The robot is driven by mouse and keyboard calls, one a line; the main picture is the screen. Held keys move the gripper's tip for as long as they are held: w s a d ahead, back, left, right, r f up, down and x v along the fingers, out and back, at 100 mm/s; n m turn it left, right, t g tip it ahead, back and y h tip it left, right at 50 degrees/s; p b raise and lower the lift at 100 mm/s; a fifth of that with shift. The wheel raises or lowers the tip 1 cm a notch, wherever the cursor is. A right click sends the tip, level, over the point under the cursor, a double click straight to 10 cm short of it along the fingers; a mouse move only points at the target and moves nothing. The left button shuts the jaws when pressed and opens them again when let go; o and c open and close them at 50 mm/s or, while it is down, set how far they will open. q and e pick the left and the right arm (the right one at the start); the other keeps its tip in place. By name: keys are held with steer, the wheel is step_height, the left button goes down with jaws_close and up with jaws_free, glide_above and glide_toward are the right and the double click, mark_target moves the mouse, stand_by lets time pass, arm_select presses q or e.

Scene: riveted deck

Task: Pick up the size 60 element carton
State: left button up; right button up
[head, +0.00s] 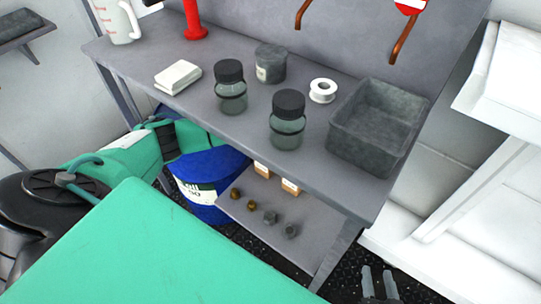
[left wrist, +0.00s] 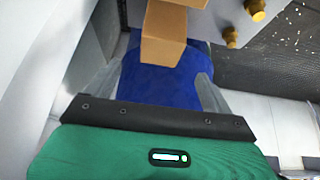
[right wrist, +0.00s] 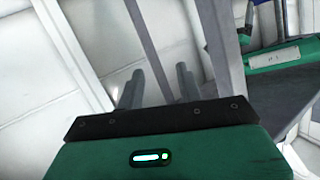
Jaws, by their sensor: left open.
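Two small tan cartons with pale fronts stand on the lower shelf, one at the back (head: 262,169) and one further right (head: 290,187). Their size markings are too small to read, so I cannot tell which is size 60. In the left wrist view a brown carton (left wrist: 164,50) lies ahead, between the lines of my left gripper's fingers (left wrist: 160,82). The left gripper is open and I see no contact; in the head view it is hidden under the bench. My right gripper (head: 379,284) is open and empty, low at the right; it also shows in the right wrist view (right wrist: 158,85).
The grey bench top (head: 190,98) above the shelf (head: 245,211) carries jars, a tape roll and a grey bin (head: 350,142). A blue drum (head: 208,165) stands left of the shelf.

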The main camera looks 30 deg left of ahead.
mark_target(262, 170)
arm_select(q)
steer(key=x, duration=0.5)
steer(key=shift+s+d+b, duration=0.1)
steer(key=shift+b, duration=0.3)
steer(key=b+x, duration=0.1)
steer(key=x, duration=0.4)
steer(key=shift+f, duration=0.2)
steer(key=shift+a+f, duration=0.2)
steer(key=shift+a, duration=0.1)
arm_select(e)
steer(key=w+d+r+t, duration=0.2)
steer(key=w+r+t, duration=0.2)
steer(key=r, duration=0.6)
steer(key=shift+t, duration=1.2)
steer(key=shift+d, duration=0.1)
arm_select(q)
steer(key=c, duration=1.1)
steer(key=shift+c, duration=0.4)
steer(key=shift+r, duration=0.15)
arm_select(e)
steer(key=shift+w, duration=0.1)
